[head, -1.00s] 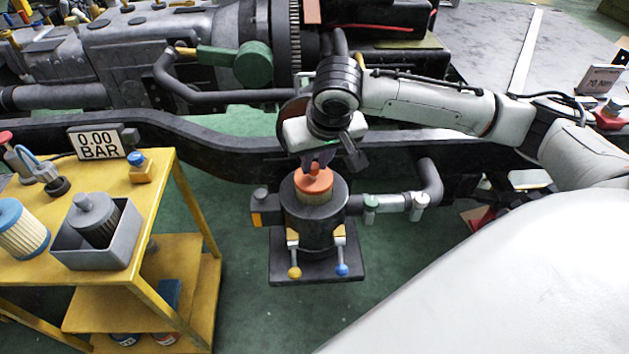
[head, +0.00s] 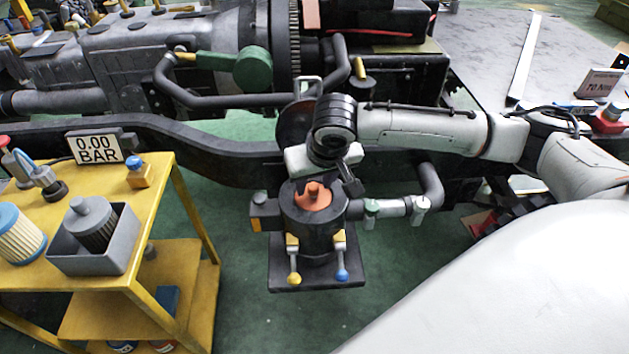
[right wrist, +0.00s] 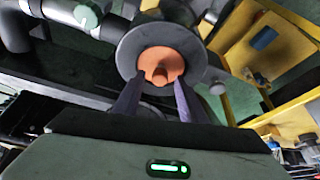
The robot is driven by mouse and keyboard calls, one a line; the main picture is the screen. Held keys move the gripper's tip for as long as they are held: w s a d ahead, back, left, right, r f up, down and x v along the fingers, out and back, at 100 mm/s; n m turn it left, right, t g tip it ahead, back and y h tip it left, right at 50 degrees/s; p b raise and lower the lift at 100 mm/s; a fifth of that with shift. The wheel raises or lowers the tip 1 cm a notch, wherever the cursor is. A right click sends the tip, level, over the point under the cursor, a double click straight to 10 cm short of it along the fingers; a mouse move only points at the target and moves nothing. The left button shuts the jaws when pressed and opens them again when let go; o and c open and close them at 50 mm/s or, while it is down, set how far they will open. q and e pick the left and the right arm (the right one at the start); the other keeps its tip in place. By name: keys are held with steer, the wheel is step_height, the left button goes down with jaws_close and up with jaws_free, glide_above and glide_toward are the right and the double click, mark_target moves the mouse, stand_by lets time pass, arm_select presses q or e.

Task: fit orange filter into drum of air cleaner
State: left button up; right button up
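The orange filter (head: 313,197) sits down inside the dark drum (head: 314,231) of the air cleaner, with its orange cap and raised knob showing at the mouth. The drum stands upright. In the right wrist view the orange cap (right wrist: 161,64) lies within the dark ring of the drum (right wrist: 128,53). My left gripper is not in view.
A yellow cart (head: 150,215) at left carries a grey bin (head: 92,262) holding a grey filter, a blue-topped filter (head: 18,235) and a gauge sign (head: 95,148). Clamps with a yellow knob (head: 294,278) and blue knob (head: 342,275) hang on the drum's front. A pipe (head: 395,206) runs right.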

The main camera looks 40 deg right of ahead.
steer(key=shift+r, duration=0.1)
steer(key=p+v, duration=0.2)
steer(key=v, duration=0.9)
steer(key=a+f+n+t+y, duration=0.2)
steer(key=a+f+n+y, duration=0.3)
steer(key=a+f, duration=1)
steer(key=s+d+f+t+h, duration=0.1)
steer(key=s+f+t, duration=0.1)
steer(key=s+f, duration=0.9)
steer(key=s, duration=0.3)
steer(key=shift+s+d+f+n, duration=0.15)
steer(key=shift+s+f+n, duration=0.15)
steer(key=shift+f, duration=0.05)
